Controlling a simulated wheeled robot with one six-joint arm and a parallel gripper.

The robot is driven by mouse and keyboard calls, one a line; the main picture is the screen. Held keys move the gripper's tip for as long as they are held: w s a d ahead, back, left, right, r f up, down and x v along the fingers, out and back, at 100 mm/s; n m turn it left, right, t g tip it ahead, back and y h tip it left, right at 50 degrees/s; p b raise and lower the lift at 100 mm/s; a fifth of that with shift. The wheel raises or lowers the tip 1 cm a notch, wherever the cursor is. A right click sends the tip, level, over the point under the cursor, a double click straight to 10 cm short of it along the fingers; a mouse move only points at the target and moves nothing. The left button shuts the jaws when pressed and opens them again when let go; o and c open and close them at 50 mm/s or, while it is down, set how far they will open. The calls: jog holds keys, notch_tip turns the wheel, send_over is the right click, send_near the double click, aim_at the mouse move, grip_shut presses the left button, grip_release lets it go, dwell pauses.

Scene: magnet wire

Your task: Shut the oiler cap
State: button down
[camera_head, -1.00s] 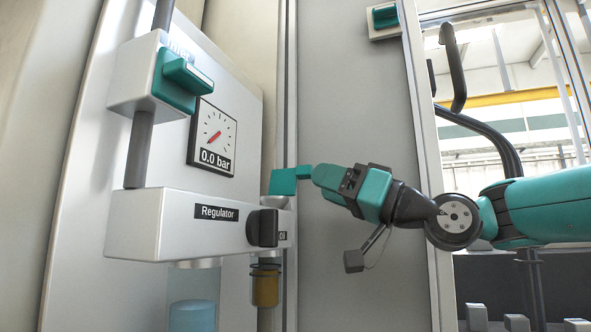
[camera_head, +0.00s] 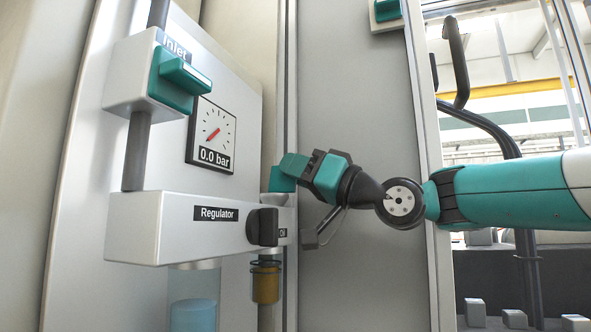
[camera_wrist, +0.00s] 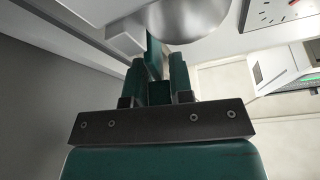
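The oiler cap (camera_head: 281,183) is a small teal flap standing up at the top of the oiler, at the right end of the regulator unit. My gripper (camera_head: 293,164) comes in from the right with its teal fingertips at the upper edge of the cap. In the wrist view the cap shows as a teal plate (camera_wrist: 154,52) edge-on, ahead of and partly between my fingers (camera_wrist: 160,78). The fingers stand apart with a gap between them. I cannot tell whether either finger touches the cap. A round silver surface (camera_wrist: 190,14) lies just beyond it.
The regulator body (camera_head: 170,226) with a black knob (camera_head: 262,227) is left of and below my gripper. A gauge (camera_head: 213,135) reads 0.0 bar. A teal inlet valve handle (camera_head: 180,80) sits upper left. An amber oil bowl (camera_head: 265,284) hangs below. A grey panel (camera_head: 350,110) stands behind.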

jog(key=shift+s+a+f+n+g+b, duration=0.15)
jog(key=shift+n+g+b, duration=0.1)
jog(key=shift+n+b, duration=0.4)
jog(key=shift+s+d+f+n+g+b, duration=0.1)
jog(key=shift+n+g+b, duration=0.15)
jog(key=shift+n+b, duration=0.35)
jog(key=shift+s+a+r+n+g+y+b, duration=0.1)
jog(key=shift+s+r+n+g+y+b, duration=0.1)
jog(key=shift+n+g+y, duration=0.3)
jog(key=shift+s+a+r+n+g+y+b, duration=0.1)
jog(key=shift+n+g+b, duration=0.1)
jog(key=shift+n, duration=0.45)
jog(key=c, duration=1)
grip_release()
jog(key=b+v, duration=0.8)
jog(key=v, duration=0.4)
jog(key=shift+b, duration=0.35)
jog(key=shift+d+r, duration=0.1)
